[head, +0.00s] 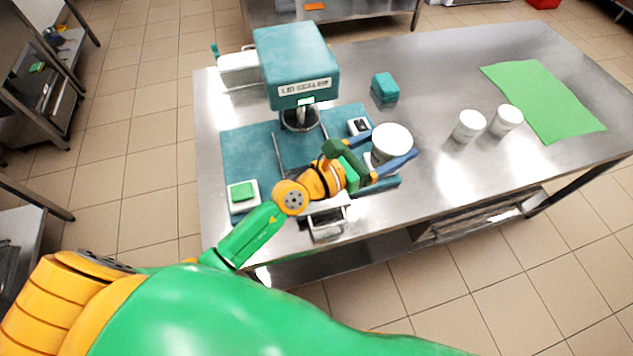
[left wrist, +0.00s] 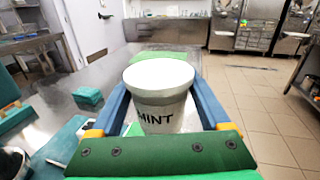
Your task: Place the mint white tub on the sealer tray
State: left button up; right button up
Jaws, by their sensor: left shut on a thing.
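The mint white tub (head: 392,138) is upright between the blue fingers of my left gripper (head: 388,146), at the right front of the lid sealer's base. In the left wrist view the tub (left wrist: 160,92) shows "MINT" on its side, with a finger along each side. My left gripper (left wrist: 161,108) is shut on it. The lid sealer (head: 297,65) has a teal head above a teal base (head: 245,150). My arm hides much of the base's front, and I cannot clearly make out the sealer tray. My right gripper is not in view.
Two white tubs (head: 468,126) (head: 506,120) stand on the steel table (head: 440,80) to the right, near a green mat (head: 540,100). A teal block (head: 384,88) stands behind the held tub. A green button box (head: 243,194) sits at the base's left front.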

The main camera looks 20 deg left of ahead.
pick_arm(q)
jog(key=a+f+b, duration=0.3)
jog(key=a+b, duration=0.1)
jog(key=s+a+f+b, duration=0.1)
jog(key=a+f+b, duration=0.2)
jog(key=a+b, duration=0.1)
jog(key=s+a+f+b, duration=0.1)
jog(key=a+f+b, duration=0.2)
jog(key=a+b, duration=0.1)
jog(key=shift+s+f+b, duration=0.1)
jog(key=shift+b, duration=0.45)
jog(key=shift+a+f, duration=0.1)
jog(key=shift+a, duration=0.3)
jog(key=f+b, duration=0.2)
jog(key=shift+s+a+f, duration=0.1)
jog(key=shift+a+f, duration=0.25)
jog(key=shift+a, duration=0.05)
jog(key=shift+f, duration=0.35)
jog(key=shift+f, duration=0.15)
jog(key=o, duration=1.3)
